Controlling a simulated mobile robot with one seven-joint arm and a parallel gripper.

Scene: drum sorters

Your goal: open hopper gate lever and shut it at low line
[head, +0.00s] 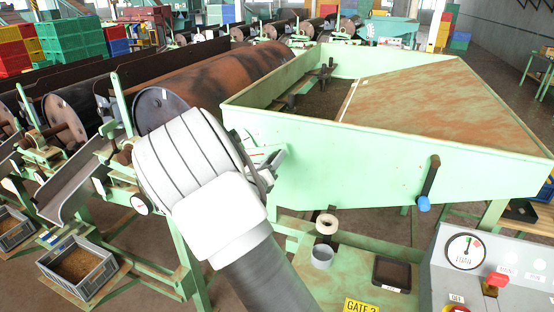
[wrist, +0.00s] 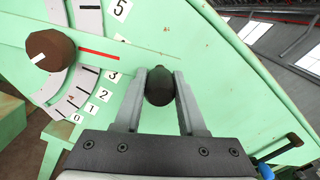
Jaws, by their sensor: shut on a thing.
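My gripper (wrist: 158,88) is shut on a dark, rounded lever knob (wrist: 159,80), which sits between its two fingers in the wrist view. Left of it is a curved white scale plate (wrist: 72,98) numbered from 0 up to 5, with a brown round knob (wrist: 50,50) over it and a red line (wrist: 99,54) to the right. In the head view my gripper (head: 268,168) is at the left end of the pale green hopper (head: 360,152), and my wrist hides the held lever. The hopper shows dark contents (head: 325,98), a white line (head: 348,100) and a bare rusty slope (head: 440,105).
A black lever with a blue end (head: 429,183) hangs on the hopper's front. A grey control panel (head: 440,275) with a dial and a red button stands at lower right. Rusty drums (head: 215,85) stand behind at left. A grey crate (head: 98,266) sits low at left.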

